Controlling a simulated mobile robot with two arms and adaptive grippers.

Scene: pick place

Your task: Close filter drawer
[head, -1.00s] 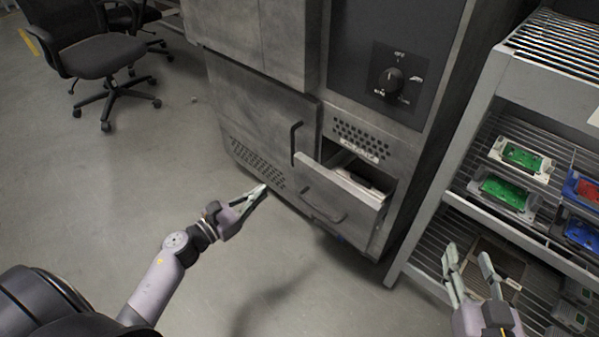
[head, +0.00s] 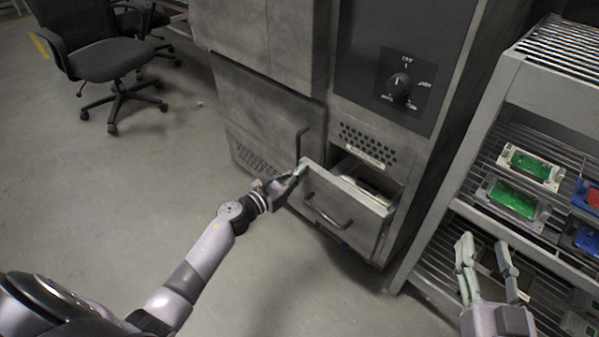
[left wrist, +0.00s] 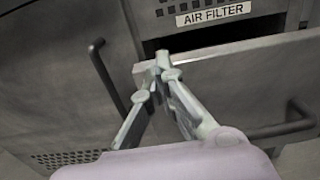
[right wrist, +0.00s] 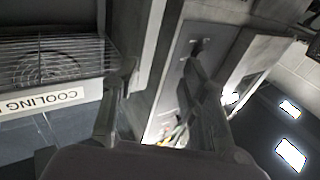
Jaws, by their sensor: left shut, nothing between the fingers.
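The filter drawer (head: 345,212) stands pulled out from the grey cabinet, its inside visible from above. Its front has a dark bar handle (head: 328,212). In the left wrist view, the drawer front (left wrist: 235,85) lies beyond the fingers, under the "AIR FILTER" label (left wrist: 213,14). My left gripper (head: 302,168) is shut and empty at the drawer front's upper left corner; it also shows in the left wrist view (left wrist: 163,62). I cannot tell whether it touches. My right gripper (head: 486,246) is open and empty in front of the shelf rack, away from the drawer.
The cabinet door (head: 262,115) with a vertical handle is left of the drawer. A knob panel (head: 403,85) is above. A wire shelf rack (head: 433,215) with green, red and blue cased boards stands right. An office chair (head: 105,60) is far left; open floor lies between.

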